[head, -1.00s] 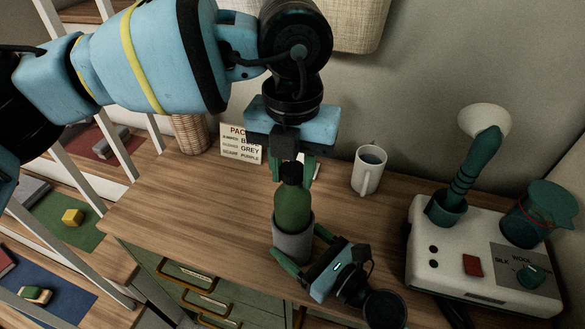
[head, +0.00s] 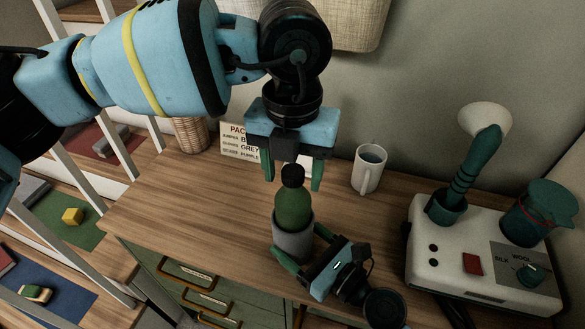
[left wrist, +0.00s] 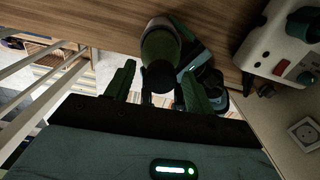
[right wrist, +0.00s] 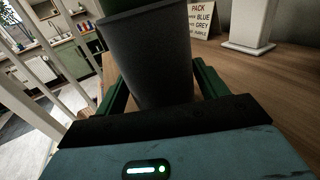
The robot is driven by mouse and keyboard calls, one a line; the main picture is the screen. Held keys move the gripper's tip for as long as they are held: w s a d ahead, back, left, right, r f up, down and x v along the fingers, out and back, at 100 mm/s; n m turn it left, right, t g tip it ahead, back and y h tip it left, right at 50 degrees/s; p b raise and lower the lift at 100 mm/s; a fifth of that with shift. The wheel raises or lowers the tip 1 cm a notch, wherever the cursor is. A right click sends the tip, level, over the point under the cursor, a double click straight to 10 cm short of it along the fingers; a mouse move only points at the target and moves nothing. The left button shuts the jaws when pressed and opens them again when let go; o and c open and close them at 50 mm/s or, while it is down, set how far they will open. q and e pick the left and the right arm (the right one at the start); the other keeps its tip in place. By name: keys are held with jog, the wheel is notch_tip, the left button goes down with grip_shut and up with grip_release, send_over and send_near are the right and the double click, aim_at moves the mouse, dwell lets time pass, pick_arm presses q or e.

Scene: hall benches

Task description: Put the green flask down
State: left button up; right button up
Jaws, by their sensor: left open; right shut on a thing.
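The green flask (head: 293,207) has a black cap and a grey lower sleeve, and stands upright in the head view near the front of the wooden bench top (head: 190,205). My right gripper (head: 294,262) is shut on its grey lower part from the front right; the right wrist view shows the grey part (right wrist: 155,62) between the fingers. I cannot tell whether its base touches the wood. My left gripper (head: 292,176) is open and empty, pointing down just above and behind the cap. The left wrist view shows the flask (left wrist: 160,50) beyond the open left fingers.
A white mug (head: 368,170) stands right of the flask. A pale machine (head: 485,262) with a dial, a red button and green cups fills the right side. A sign (head: 238,143) and a wicker basket (head: 190,133) stand at the back left. The bench's left part is clear.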

pick_arm(q)
notch_tip(320, 180, up, 12)
dwell(0.5)
pick_arm(e)
jog(key=o, duration=1)
jog(key=shift+o, duration=0.2)
jog(key=v, duration=1.2)
jog(key=shift+s, duration=0.1)
